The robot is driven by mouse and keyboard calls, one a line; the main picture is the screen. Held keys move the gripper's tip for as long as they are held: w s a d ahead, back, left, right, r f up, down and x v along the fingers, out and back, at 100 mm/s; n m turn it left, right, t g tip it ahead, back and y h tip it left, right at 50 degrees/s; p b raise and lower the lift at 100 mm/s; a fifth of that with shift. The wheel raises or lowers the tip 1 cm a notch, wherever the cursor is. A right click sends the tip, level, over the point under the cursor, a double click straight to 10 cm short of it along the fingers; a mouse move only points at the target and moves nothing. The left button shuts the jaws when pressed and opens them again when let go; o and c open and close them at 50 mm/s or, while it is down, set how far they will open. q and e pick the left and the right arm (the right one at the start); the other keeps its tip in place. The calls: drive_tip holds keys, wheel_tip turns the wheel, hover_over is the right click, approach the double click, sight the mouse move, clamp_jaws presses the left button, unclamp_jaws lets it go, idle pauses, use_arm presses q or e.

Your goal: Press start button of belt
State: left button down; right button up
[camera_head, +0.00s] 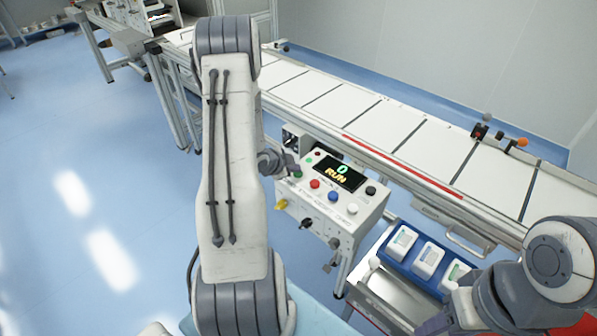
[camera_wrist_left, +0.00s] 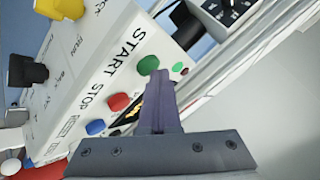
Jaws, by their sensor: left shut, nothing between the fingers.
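The white control box (camera_head: 322,205) stands in front of the belt (camera_head: 385,125), with a lit display (camera_head: 340,172) reading "0 RUN". Its green start button (camera_wrist_left: 148,65) sits beside the printed word START in the left wrist view. The red stop button (camera_wrist_left: 119,102) and a blue button (camera_wrist_left: 95,127) follow in the same row. My left gripper (camera_head: 294,171) is shut and empty at the box's upper left corner. In the wrist view its fingertips (camera_wrist_left: 160,76) lie right beside the green button; I cannot tell whether they touch it. My right gripper (camera_head: 447,316) is partly visible at the lower right.
Yellow and black knobs (camera_wrist_left: 27,71) protrude from the box's front. A metal rail with a red strip (camera_head: 400,165) runs behind the box. Floor at left is clear.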

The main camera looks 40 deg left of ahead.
sight(295, 174)
use_arm(q)
drive_tip(key=shift+r, duration=0.1)
drive_tip(key=shift+r+p, duration=0.8)
drive_tip(key=shift+r, duration=0.2)
wheel_tip(295, 174, up, 5)
drive_tip(key=p, duration=0.4)
idle(0.6)
